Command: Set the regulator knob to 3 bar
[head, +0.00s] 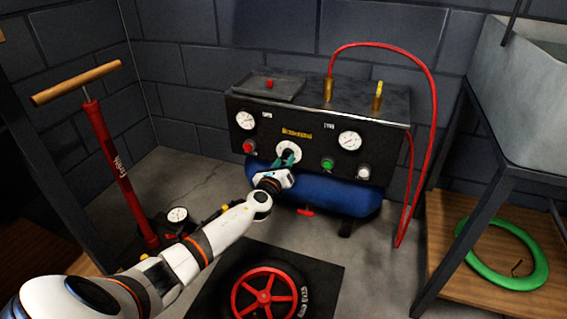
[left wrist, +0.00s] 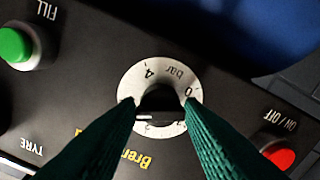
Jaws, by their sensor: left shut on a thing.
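The regulator knob (left wrist: 160,101) is black and sits in the middle of a white round bar scale (left wrist: 172,71) on the compressor's dark front panel. In the left wrist view the scale appears turned over, with 4, bar and 0 readable; part of the scale is hidden by the fingers. A short white mark shows at the knob's lower left, but I cannot tell the exact setting. My left gripper (head: 287,158) is shut on the knob, its green fingers (left wrist: 162,112) on either side. In the head view the scale (head: 289,148) shows behind the fingers. My right gripper is out of view.
The compressor panel carries a tank gauge (head: 246,120), a tyre gauge (head: 349,140), a red button (head: 249,147), a green button (head: 327,164) and a white one (head: 363,172). A blue tank (head: 335,198) lies below. A red hose (head: 433,110) hangs right; a floor pump (head: 115,170) stands left.

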